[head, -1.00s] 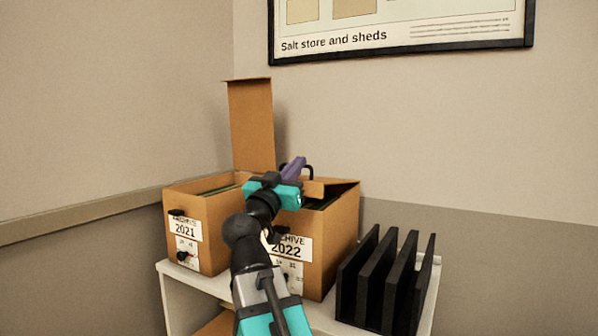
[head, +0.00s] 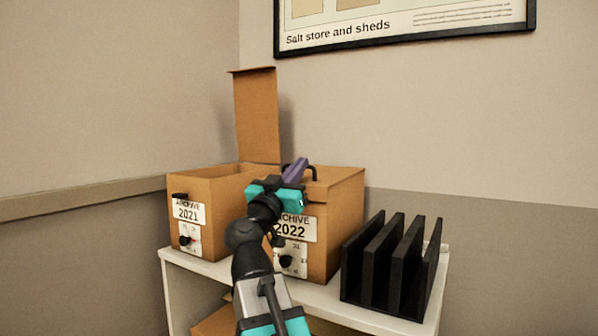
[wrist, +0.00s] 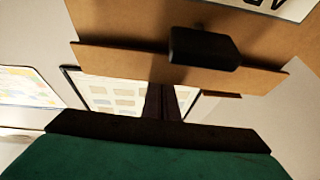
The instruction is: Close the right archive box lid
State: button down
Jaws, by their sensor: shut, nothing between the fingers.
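The right archive box (head: 340,230), brown cardboard labelled 2022, stands on the white shelf unit. My gripper (head: 297,166) is above the box's top, shut and empty, and my arm hides part of the front and lid. In the wrist view my shut fingers (wrist: 162,103) show beyond a cardboard edge (wrist: 150,64) with a black pull (wrist: 204,46). Whether the fingers touch the lid cannot be told.
The left archive box (head: 215,195), labelled 2021, stands close beside it with its lid (head: 257,115) upright. A black file rack (head: 390,265) stands to the right on the white shelf unit (head: 215,267). A framed poster (head: 400,25) hangs on the wall behind.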

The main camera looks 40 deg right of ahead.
jog(key=shift+f, duration=0.6)
jog(key=shift+r, duration=0.1)
jog(key=r, duration=0.2)
jog(key=r+p, duration=0.1)
jog(key=r, duration=0.1)
jog(key=shift+s+a, duration=0.15)
jog(key=shift+a, duration=0.2)
jog(key=shift+s+a+r, duration=0.1)
jog(key=shift+a+r, duration=0.05)
jog(key=shift+r, duration=0.2)
jog(key=shift+f+p+v, duration=0.25)
jog(key=shift+p+v, duration=0.55)
jog(key=shift+v, duration=1.7)
jog(key=shift+f+b+v, duration=0.15)
jog(key=shift+b+v, duration=0.9)
jog(key=shift+v, duration=0.1)
jog(key=shift+f+b+v, duration=0.15)
jog(key=shift+b+v, duration=0.9)
jog(key=shift+v, duration=0.1)
